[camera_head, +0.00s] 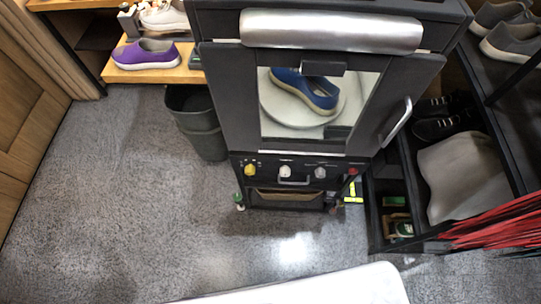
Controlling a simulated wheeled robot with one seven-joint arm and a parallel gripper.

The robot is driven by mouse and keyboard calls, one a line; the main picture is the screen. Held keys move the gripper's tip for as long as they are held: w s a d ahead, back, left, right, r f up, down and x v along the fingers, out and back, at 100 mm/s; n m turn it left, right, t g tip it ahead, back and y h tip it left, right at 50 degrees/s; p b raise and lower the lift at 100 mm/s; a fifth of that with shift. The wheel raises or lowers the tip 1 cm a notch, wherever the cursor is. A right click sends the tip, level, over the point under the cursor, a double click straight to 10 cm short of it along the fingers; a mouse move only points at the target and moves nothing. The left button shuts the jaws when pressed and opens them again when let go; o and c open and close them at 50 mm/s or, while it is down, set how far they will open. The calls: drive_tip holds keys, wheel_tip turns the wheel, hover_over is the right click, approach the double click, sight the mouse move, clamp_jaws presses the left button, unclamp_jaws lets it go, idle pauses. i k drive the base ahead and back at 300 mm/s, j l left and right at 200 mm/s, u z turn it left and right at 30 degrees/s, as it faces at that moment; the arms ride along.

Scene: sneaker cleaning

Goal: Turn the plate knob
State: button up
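A dark cleaning machine (220,90) stands at the centre. Its control panel (268,165) below the door carries a yellow knob (250,170), a white knob (285,171), a grey knob (320,172) and a red control (352,171). The labels are too small to read, so I cannot tell which is the plate knob. Through the door window, a blue shoe (308,92) rests on a round white plate (272,108). The door looks closed, with a silver handle (397,122) at its right. My gripper is not in view.
A dark bin (205,135) stands left of the machine. A wooden shelf (120,72) holds a purple shoe (146,54). Black shelving (395,165) with shoes and red strands (495,222) is at the right.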

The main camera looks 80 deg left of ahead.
sight(285, 171)
drive_tip(key=u, duration=2.2)
drive_tip(key=k+l+z, duration=0.6)
drive_tip(key=k+l, duration=0.25)
